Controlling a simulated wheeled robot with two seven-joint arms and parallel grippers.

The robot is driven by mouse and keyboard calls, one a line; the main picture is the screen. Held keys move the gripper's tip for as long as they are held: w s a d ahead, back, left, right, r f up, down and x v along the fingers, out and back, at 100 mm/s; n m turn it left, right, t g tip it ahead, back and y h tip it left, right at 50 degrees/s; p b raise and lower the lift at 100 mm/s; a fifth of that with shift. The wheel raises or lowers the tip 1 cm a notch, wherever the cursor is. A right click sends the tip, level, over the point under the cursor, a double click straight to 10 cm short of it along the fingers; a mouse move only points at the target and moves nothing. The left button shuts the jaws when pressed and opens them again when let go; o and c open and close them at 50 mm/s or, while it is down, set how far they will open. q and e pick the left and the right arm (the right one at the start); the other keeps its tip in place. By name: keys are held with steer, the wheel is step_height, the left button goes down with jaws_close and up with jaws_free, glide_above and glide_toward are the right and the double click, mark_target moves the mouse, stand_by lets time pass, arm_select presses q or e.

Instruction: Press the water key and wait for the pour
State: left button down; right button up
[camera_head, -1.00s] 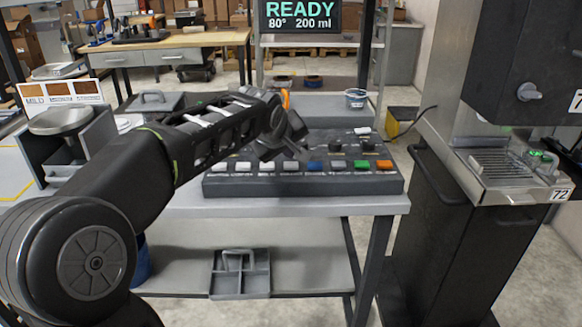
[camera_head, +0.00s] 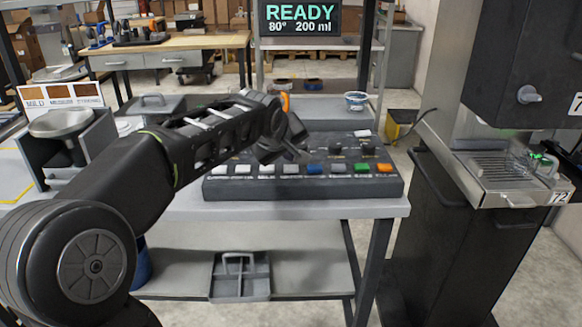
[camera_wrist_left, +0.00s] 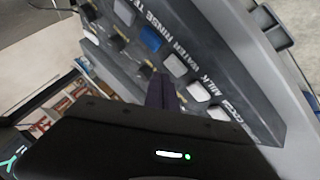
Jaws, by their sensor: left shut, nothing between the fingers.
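The dark key panel (camera_head: 390,187) lies on the bench with a row of coloured keys. My left gripper (camera_head: 303,156) is shut and empty above the panel, behind the white and blue keys (camera_head: 315,168). Its dark fingers (camera_wrist_left: 161,90) also show in the wrist view, close to the WATER key; contact cannot be told. The display (camera_head: 300,17) reads READY, 80°, 200 ml. My right gripper is not in view.
A dispenser with a drip tray (camera_head: 510,180) stands at the right on a black cabinet (camera_head: 440,235). A small tub (camera_head: 356,101) is behind the panel. A scale-like stand (camera_head: 60,125) is at the left. A grey caddy (camera_head: 240,277) sits on the lower shelf.

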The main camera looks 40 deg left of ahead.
mark_target(290, 169)
arm_select(q)
steer(key=shift+f, duration=0.1)
stand_by(0.7)
steer(key=shift+f+b, duration=0.35)
steer(key=shift+b, duration=0.2)
steer(key=shift+f+b, duration=0.5)
steer(key=shift+f, duration=0.05)
stand_by(0.5)
steer(key=shift+r, duration=0.15)
steer(key=shift+r+p, duration=0.6)
steer(key=shift+r, duration=0.2)
steer(key=shift+r, duration=0.1)
steer(key=shift+r+p, duration=1.8)
steer(key=shift+r, duration=0.65)
